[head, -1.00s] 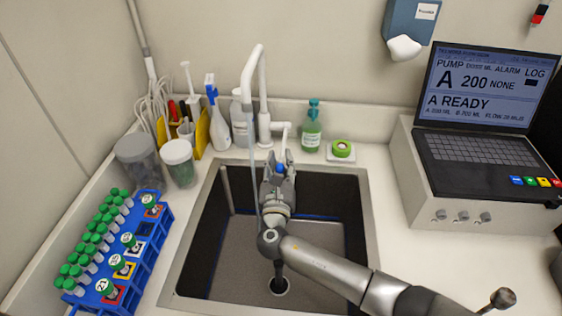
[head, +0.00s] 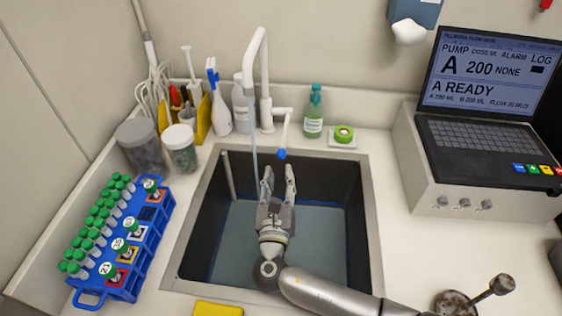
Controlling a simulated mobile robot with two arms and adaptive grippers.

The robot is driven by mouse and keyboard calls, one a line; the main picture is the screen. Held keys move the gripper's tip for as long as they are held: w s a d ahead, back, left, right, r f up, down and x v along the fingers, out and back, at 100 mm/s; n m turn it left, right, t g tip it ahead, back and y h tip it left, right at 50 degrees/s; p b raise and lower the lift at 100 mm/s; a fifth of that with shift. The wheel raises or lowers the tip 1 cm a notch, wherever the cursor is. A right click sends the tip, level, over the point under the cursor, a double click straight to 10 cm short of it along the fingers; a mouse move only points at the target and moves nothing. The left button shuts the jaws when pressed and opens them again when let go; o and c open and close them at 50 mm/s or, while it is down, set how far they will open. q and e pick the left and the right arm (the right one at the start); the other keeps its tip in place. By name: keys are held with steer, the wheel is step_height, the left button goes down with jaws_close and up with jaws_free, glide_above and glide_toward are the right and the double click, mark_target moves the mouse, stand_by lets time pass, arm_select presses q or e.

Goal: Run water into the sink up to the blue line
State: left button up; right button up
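The sink (head: 372,215) is a dark basin with a metal rim. Blue-grey water (head: 325,235) covers its floor. A thin blue line (head: 214,240) shows on the wall close to the water's edge; I cannot tell exactly how the level compares with it. The white faucet (head: 262,75) has a thin stream (head: 254,140) falling from its spout. Its white lever (head: 286,130) with a blue tip (head: 281,154) points toward me. My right gripper (head: 279,175) is open and empty over the sink, just in front of and below the lever tip. My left gripper is out of view.
A blue tube rack (head: 125,280) stands left of the sink. Jars (head: 181,147), bottles and a green bottle (head: 314,115) line the back. The pump console (head: 440,190) stands right. A yellow sponge (head: 218,308) lies at the front edge.

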steer(key=shift+s+a+f, duration=0.1)
steer(key=shift+s, duration=0.75)
